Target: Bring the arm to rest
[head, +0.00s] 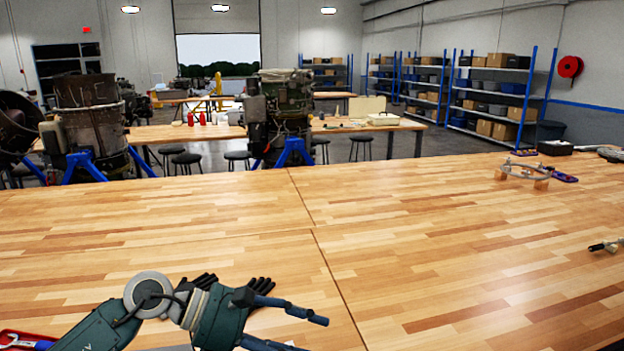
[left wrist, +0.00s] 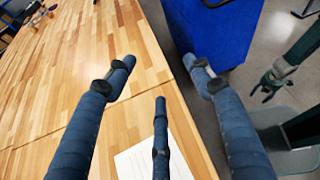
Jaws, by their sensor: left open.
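In the head view my left arm comes in low from the left, over the near part of the wooden workbench (head: 420,240). Its teal and blue gripper (head: 308,334) points right, with the fingers apart and nothing between them. In the left wrist view the blue fingers (left wrist: 160,82) spread over the bench edge, a white sheet of paper (left wrist: 135,160) and the floor beyond. At the right of that view a teal arm with a small dark gripper (left wrist: 266,92), apparently my right one, hangs beside the bench; its fingers are too small to read.
A red tray with a wrench (head: 18,342) is at lower left. A metal ring on wooden blocks (head: 523,174) stands at far right. A blue cabinet-like object (left wrist: 215,35) is beside the bench. The bench middle is clear.

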